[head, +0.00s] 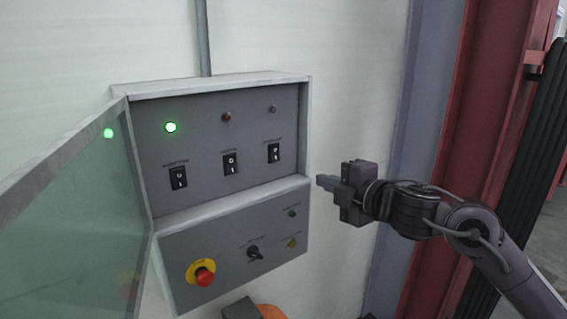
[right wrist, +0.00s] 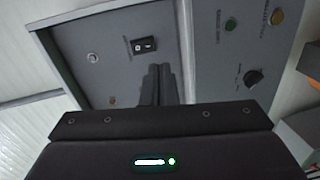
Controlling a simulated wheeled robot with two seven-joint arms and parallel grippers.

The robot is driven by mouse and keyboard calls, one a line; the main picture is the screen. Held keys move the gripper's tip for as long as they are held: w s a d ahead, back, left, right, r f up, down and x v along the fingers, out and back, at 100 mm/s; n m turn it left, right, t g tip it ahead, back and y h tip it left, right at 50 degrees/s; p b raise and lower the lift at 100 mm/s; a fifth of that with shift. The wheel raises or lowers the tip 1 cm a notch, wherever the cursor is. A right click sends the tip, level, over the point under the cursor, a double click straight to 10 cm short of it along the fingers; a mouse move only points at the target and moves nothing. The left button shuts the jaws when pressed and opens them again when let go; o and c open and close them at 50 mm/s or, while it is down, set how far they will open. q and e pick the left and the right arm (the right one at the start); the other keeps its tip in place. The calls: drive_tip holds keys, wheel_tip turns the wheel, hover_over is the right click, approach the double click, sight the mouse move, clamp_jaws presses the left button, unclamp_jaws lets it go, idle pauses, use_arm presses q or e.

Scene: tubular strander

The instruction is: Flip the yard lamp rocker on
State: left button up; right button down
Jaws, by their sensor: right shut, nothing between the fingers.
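The grey control box (head: 220,215) hangs on the wall with three black rockers in its upper panel: left (head: 178,178), middle (head: 229,163) and right (head: 273,153). Their labels are too small to read, so I cannot tell which is the yard lamp rocker. A green lamp (head: 170,127) glows above the left rocker; the lamps above the middle (head: 227,118) and right (head: 272,109) look unlit. My right gripper (head: 322,183) is shut and empty, just right of the box. The right wrist view shows its fingers (right wrist: 160,84) and one rocker (right wrist: 142,45) beyond them. My left gripper is out of view.
A glazed door (head: 75,220) stands open at the box's left. The lower panel carries a red emergency button (head: 204,277), a black rotary knob (head: 254,252) and two small buttons. A dark red column (head: 440,130) rises at right. An orange object (head: 271,312) sits below the box.

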drive_tip(key=shift+s+a+r+n, duration=0.15)
drive_tip(key=shift+s+r+n, duration=0.1)
drive_tip(key=shift+s+r, duration=0.2)
drive_tip(key=shift+s+a+r+n, duration=0.15)
drive_tip(key=shift+s+r+n, duration=0.15)
drive_tip(key=shift+r, duration=0.25)
drive_tip(key=shift+w+a, duration=0.1)
drive_tip(key=shift+w, duration=0.05)
drive_tip(key=p, duration=0.6)
approach(276, 160)
drive_tip(key=x, duration=0.5)
drive_tip(key=shift+w+a+r, duration=0.1)
drive_tip(key=shift+w+a, duration=0.05)
drive_tip(key=shift+w, duration=0.15)
drive_tip(key=shift+w+a+f+p, duration=0.25)
drive_tip(key=shift+w+a+p, duration=0.05)
drive_tip(key=shift+w+p, duration=0.15)
drive_tip(key=shift+f, duration=0.1)
